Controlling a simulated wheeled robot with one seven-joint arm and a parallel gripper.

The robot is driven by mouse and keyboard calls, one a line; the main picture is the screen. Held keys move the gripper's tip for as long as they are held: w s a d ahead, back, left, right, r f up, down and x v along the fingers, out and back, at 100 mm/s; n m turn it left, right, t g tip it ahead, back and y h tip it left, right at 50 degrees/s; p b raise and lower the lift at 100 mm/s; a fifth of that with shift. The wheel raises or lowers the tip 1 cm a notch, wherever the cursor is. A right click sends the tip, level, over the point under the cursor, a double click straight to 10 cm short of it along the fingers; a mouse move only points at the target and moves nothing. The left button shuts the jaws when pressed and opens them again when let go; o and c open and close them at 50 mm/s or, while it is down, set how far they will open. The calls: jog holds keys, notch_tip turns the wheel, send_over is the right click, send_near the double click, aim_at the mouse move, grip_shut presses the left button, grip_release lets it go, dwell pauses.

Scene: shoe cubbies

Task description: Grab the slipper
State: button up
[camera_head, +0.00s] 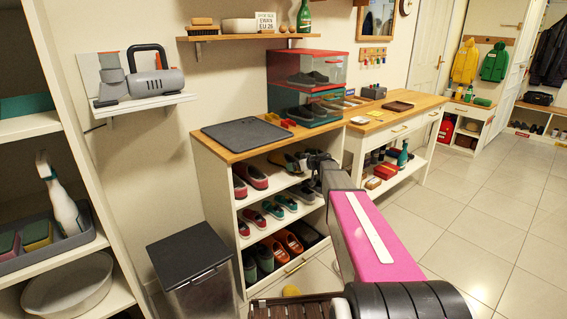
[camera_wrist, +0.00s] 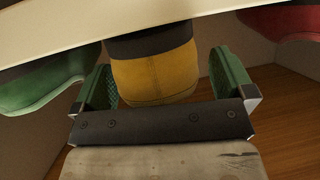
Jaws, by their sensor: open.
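A mustard-yellow slipper (camera_wrist: 155,80) with a dark upper band shows in the wrist view, inside a shelf compartment. My gripper (camera_wrist: 165,78) is open, with one green-padded finger on each side of the slipper's rounded end. Small gaps seem to show beside the slipper; I cannot tell whether either pad touches it. In the head view my gripper (camera_head: 318,160) is at the right end of the cubby's upper compartment. A yellow shoe (camera_head: 291,163) shows just left of it there.
The shoe cubby (camera_head: 228,152) holds several shoes on its shelves. In the wrist view a green shoe (camera_wrist: 40,85) lies left of the slipper and a red shoe (camera_wrist: 285,22) right. A bin (camera_head: 190,265) stands left of the cubby. Open tiled floor (camera_head: 465,225) lies to the right.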

jog(key=shift+a+f, duration=0.1)
jog(key=shift+a, duration=0.2)
jog(key=shift+w+d, duration=0.2)
jog(key=c, duration=0.9)
jog(key=shift+w+d, duration=0.2)
jog(key=shift+d, duration=0.1)
